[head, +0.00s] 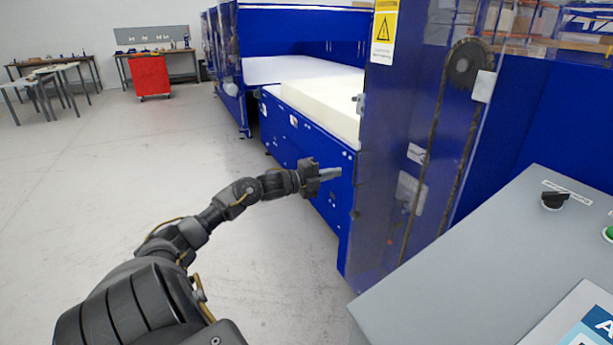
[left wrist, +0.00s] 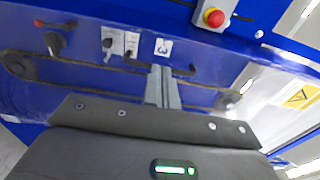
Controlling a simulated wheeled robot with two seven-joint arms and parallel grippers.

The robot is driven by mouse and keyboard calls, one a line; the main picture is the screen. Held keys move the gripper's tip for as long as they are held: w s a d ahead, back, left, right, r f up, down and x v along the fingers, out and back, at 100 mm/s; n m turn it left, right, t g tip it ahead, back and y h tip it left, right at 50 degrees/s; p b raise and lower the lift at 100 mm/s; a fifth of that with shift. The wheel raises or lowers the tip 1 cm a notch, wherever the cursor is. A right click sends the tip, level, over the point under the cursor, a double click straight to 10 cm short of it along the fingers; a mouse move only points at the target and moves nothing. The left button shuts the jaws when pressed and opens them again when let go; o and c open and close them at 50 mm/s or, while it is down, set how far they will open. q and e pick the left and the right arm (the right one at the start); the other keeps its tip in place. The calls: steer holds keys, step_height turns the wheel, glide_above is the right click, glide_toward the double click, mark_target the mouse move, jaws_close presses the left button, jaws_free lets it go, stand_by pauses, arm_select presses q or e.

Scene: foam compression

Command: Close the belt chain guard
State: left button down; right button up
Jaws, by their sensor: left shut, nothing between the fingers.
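The belt chain guard (head: 386,190) is a tall, clear, blue-tinted panel on the near end of the blue machine, at the centre right of the head view. A yellow warning sign (head: 383,27) is at its top. A dark chain (head: 433,155) and sprocket (head: 466,64) show through or behind it; I cannot tell whether it is fully shut. My left gripper (head: 338,173) is shut and empty, near the panel's left edge; contact is unclear. In the left wrist view the shut fingers (left wrist: 163,86) point toward the blue machine face. My right gripper is not in view.
A grey control console (head: 470,270) with a black knob (head: 554,200) stands at the lower right. A white foam block (head: 325,100) lies on the machine bed. A red emergency button (left wrist: 213,17) shows in the left wrist view.

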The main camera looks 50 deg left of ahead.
arm_select(q)
steer(key=b+v, duration=0.1)
steer(key=v, duration=0.5)
steer(key=shift+s+f, duration=0.25)
steer(key=shift+s, duration=0.1)
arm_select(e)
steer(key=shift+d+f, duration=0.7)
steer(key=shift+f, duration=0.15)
arm_select(q)
steer(key=shift+d, duration=0.1)
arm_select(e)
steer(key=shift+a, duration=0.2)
